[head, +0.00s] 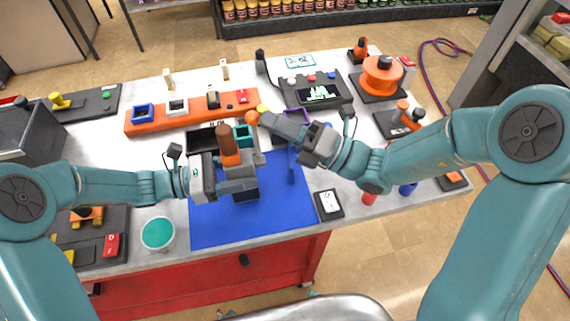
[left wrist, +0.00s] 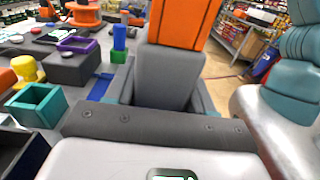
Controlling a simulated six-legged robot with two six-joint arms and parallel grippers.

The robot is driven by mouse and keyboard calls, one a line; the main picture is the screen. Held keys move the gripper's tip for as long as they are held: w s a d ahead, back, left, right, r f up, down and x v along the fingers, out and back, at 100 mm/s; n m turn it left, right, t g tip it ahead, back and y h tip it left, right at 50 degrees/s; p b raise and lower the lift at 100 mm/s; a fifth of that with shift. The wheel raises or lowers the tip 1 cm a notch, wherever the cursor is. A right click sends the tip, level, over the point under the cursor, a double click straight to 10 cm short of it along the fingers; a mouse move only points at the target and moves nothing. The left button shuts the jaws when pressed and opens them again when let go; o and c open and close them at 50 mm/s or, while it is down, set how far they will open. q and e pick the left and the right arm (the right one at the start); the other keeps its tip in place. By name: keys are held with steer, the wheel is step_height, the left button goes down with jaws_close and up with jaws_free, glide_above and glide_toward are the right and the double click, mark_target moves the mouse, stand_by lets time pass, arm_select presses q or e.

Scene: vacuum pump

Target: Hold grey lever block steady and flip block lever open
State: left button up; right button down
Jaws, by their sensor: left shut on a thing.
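The grey lever block (head: 245,196) is over the blue mat (head: 278,205), with its orange-brown lever (head: 228,142) standing roughly upright. My left gripper (head: 238,184) is shut on the block from the left. In the left wrist view, the grey block (left wrist: 168,78) is right in front of the jaw, with the orange lever (left wrist: 184,22) rising above it and cut off by the top edge. My right gripper (head: 268,116) is to the right of and behind the lever, apart from it. An orange ball (head: 252,117) appears at its fingertips; whether they hold it is unclear.
An orange rack (head: 165,121) with small square parts lies behind the mat. A teal cup (head: 157,234) stands left of the mat, and a black-and-white device (head: 328,205) at its right edge. A grey panel with a screen (head: 318,93) is behind. The mat's front right is clear.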

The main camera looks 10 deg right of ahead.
arm_select(q)
steer(key=shift+f, duration=0.1)
arm_select(e)
steer(key=s+d+r, duration=0.1)
steer(key=s+d, duration=0.7)
steer(key=d, duration=0.3)
steer(key=shift+s+d, duration=0.15)
stand_by(0.3)
